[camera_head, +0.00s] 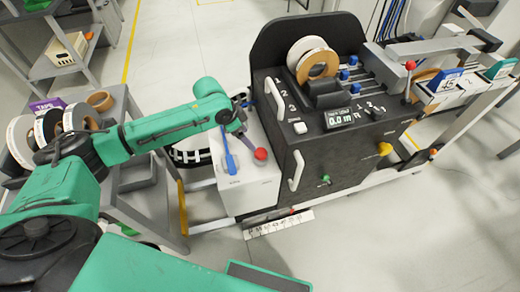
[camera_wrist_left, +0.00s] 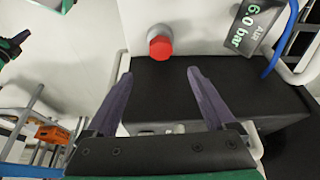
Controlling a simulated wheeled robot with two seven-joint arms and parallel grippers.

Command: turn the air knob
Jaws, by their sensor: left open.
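A red knob (camera_head: 261,154) sits on the white box at the left end of the black machine. It also shows in the left wrist view (camera_wrist_left: 160,46), next to a display reading AIR 6.0 bar (camera_wrist_left: 251,26). My left gripper (camera_head: 243,135) is just above and beside the knob in the head view. In the left wrist view its two dark purple fingers (camera_wrist_left: 158,70) are spread apart and empty. The red knob lies just beyond the fingertips, between their lines, and no contact shows. My right gripper is out of view.
The white box (camera_head: 250,188) has a blue part (camera_head: 228,154) beside my gripper. The black machine (camera_head: 345,150) with white handles stands to the right. A grey cart (camera_head: 150,195) with tape rolls (camera_head: 45,125) is at the left. Open floor lies in front.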

